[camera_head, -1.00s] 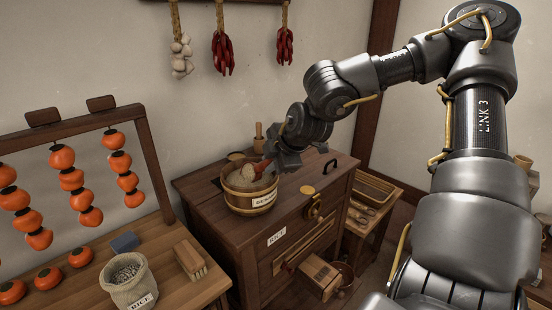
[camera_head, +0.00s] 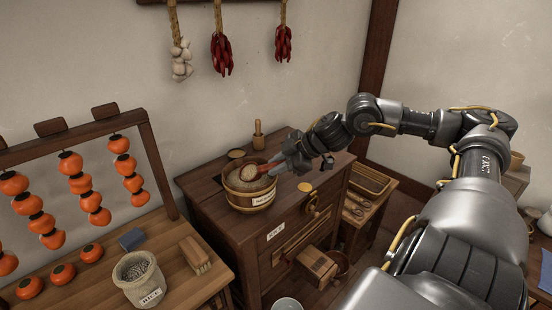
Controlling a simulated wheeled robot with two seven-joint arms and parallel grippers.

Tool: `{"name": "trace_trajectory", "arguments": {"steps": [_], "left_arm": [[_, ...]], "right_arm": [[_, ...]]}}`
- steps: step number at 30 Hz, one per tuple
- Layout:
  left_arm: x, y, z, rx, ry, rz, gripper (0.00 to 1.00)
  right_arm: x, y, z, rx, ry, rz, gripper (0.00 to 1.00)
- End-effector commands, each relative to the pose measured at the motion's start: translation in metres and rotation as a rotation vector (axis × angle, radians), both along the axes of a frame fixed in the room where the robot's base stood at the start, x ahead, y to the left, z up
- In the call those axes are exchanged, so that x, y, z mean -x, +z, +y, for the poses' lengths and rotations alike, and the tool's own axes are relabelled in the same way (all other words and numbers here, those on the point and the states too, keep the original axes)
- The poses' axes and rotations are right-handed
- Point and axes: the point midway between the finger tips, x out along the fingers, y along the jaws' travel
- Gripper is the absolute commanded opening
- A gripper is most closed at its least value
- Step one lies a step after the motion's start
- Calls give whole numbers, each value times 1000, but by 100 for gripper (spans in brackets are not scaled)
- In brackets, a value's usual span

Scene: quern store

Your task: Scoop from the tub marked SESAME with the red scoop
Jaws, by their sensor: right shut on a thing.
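The wooden tub (camera_head: 238,200) stands on top of the dark wooden cabinet and holds pale, grainy contents. Its white label (camera_head: 263,198) is too small to read surely here. The red scoop (camera_head: 268,167) lies low over the tub's mouth, its bowl end at the contents; I cannot tell how deep it sits or how full it is. My right gripper (camera_head: 283,165) is shut on the scoop's handle, just above the tub's right rim, and covers part of the handle. My left gripper is not in view.
The dark cabinet (camera_head: 225,222) carries a wooden pestle-like tool (camera_head: 258,136) behind the tub and a small round disc (camera_head: 304,187) to its right. A rice sack (camera_head: 138,282), a brush (camera_head: 196,257) and a persimmon rack (camera_head: 160,165) stand at left. Garlic and chillies hang above.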

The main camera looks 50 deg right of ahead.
Motion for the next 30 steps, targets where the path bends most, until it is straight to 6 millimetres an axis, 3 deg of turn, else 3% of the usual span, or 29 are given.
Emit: {"name": "trace_trajectory", "arguments": {"steps": [8, 20, 30], "left_arm": [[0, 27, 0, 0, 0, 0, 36], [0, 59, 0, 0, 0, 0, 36], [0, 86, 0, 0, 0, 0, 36]], "right_arm": [[1, 3, -5, -114, -4, -6, 0], [1, -1, -11, -444, -5, -24, 0], [1, 26, -11, -497, -1, -27, 0]]}}
